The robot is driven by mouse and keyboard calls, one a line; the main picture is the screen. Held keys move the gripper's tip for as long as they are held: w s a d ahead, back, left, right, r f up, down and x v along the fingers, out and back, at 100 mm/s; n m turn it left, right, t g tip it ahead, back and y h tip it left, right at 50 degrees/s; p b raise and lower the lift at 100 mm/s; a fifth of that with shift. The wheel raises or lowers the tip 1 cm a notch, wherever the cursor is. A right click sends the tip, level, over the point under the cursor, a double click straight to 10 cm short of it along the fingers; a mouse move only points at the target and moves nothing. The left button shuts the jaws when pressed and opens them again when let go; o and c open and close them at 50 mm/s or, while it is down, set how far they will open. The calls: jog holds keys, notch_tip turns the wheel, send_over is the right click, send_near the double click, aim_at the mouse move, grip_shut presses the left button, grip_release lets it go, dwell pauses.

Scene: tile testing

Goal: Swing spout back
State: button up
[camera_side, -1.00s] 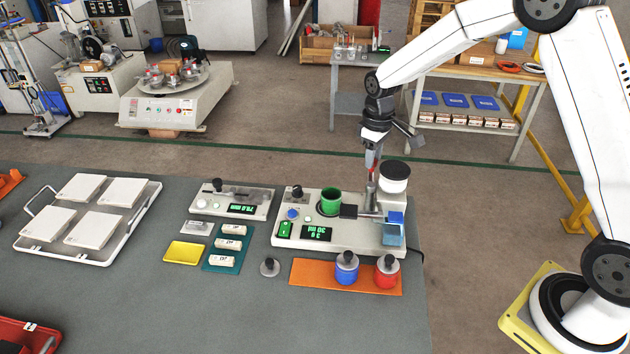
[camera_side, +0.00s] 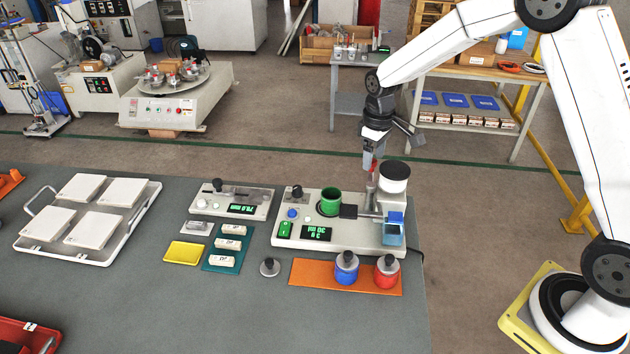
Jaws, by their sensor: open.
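The dispensing machine (camera_side: 345,239) stands at the right end of the table, with a white-rimmed dark hopper (camera_side: 395,180) at its right. A thin silver spout (camera_side: 370,215) runs sideways between a black block (camera_side: 349,211) and the blue-topped clear container (camera_side: 394,233) at the right. A green cup (camera_side: 330,201) stands just left of the black block. My gripper (camera_side: 368,168) is open and points down above and behind the spout, left of the hopper. It looks apart from the spout. A small red piece (camera_side: 374,173) shows beside its fingertips; what it belongs to is unclear.
An orange mat (camera_side: 318,274) in front carries blue (camera_side: 346,270) and red (camera_side: 386,274) knobbed weights. A smaller instrument (camera_side: 232,202), a teal tray (camera_side: 224,250), a yellow pad (camera_side: 184,253) and a tray of white tiles (camera_side: 137,222) lie to the left. The front middle table is clear.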

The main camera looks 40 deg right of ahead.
aim_at(374, 161)
jog(key=shift+r, duration=2.9)
jog(key=s+a+f+m+t, duration=0.1)
jog(key=s+a+f, duration=0.1)
jog(key=s, duration=0.7)
jog(key=s+a+f+m+t, duration=0.1)
jog(key=s+a+f+m, duration=0.1)
jog(key=s, duration=0.8)
jog(key=shift+a+t, duration=0.3)
jog(key=shift+a, duration=0.5)
